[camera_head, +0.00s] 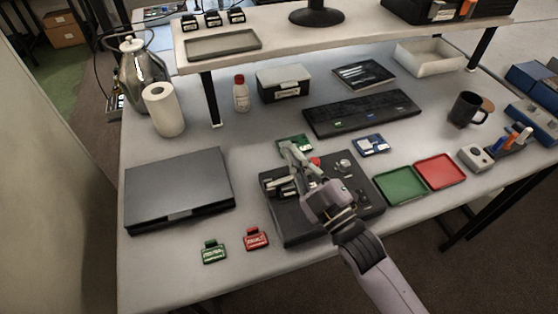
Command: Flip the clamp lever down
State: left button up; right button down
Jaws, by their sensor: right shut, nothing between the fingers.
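A dark fixture plate (290,232) lies near the front middle of the table and carries a clamp and small metal parts. The clamp (282,187) shows as black and metallic pieces on the left of the plate, partly hidden by my gripper. A small red part (315,161) shows just right of my fingers; I cannot tell whether it belongs to the lever. The lever's angle cannot be made out. My right gripper (289,150) reaches over the plate from the lower right, fingers shut and empty. Its tips are over or near the clamp; contact cannot be told. My left gripper is out of view.
A green circuit board (297,142) lies behind the plate. A closed grey laptop-like box (180,188) is left; green (214,252) and red (256,238) tags lie in front. Green (401,185) and red (440,171) trays stand right. A keyboard (362,113) is behind.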

aim_at(314, 160)
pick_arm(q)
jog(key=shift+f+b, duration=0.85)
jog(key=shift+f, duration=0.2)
pick_arm(e)
jog(key=shift+w+d+f+m+t+h, duration=0.2)
jog(key=shift+d+f+m, duration=0.25)
jog(key=shift+d+m, duration=0.25)
jog(key=shift+w+d+f+m+t+h, duration=0.15)
jog(key=shift+d+f+m+t, duration=0.05)
jog(key=shift+d+f+m, duration=0.45)
jog(key=shift+w+d+f+m+t+h, duration=0.2)
jog(key=shift+d+f+m, duration=0.1)
jog(key=shift+d+m, duration=0.35)
jog(key=shift+d, duration=0.1)
